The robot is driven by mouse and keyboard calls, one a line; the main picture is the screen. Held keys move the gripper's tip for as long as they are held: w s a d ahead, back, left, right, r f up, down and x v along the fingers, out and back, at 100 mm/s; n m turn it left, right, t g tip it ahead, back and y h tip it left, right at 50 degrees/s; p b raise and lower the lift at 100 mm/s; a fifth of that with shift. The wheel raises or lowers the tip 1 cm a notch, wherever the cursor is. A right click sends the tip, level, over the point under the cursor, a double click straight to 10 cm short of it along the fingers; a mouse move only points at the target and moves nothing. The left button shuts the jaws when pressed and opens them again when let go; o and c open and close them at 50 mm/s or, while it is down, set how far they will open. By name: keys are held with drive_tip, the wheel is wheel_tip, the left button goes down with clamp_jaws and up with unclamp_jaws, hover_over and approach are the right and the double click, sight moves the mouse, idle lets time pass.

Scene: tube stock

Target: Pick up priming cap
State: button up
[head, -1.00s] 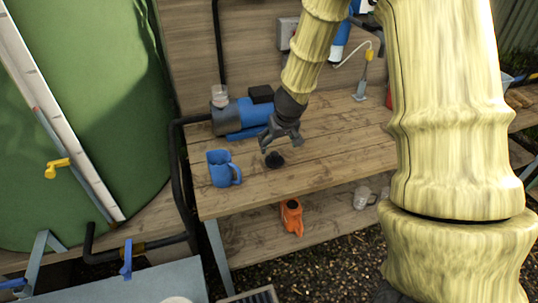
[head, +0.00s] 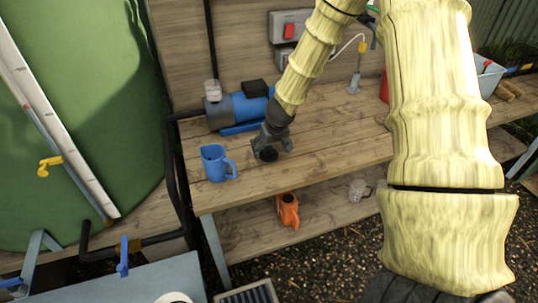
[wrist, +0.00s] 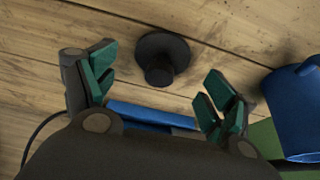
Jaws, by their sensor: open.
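The priming cap is a small black round piece with a stub, lying on the wooden bench. In the head view the cap (head: 268,154) sits just below my gripper (head: 271,146), partly hidden by it. In the wrist view the cap (wrist: 160,57) is on the planks a little beyond the gap between my two green-padded fingers (wrist: 157,92). My gripper is open and empty, with the fingers spread to either side of the cap's line.
A blue jug (head: 216,163) stands left of the cap and shows close by at right in the wrist view (wrist: 292,110). A blue pump (head: 237,110) is behind. An orange container (head: 288,211) is on the lower shelf. The bench to the right (head: 335,138) is clear.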

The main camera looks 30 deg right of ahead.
drive_tip(key=shift+x, duration=1.4)
drive_tip(key=shift+s, duration=0.1)
drive_tip(key=c, duration=1.1)
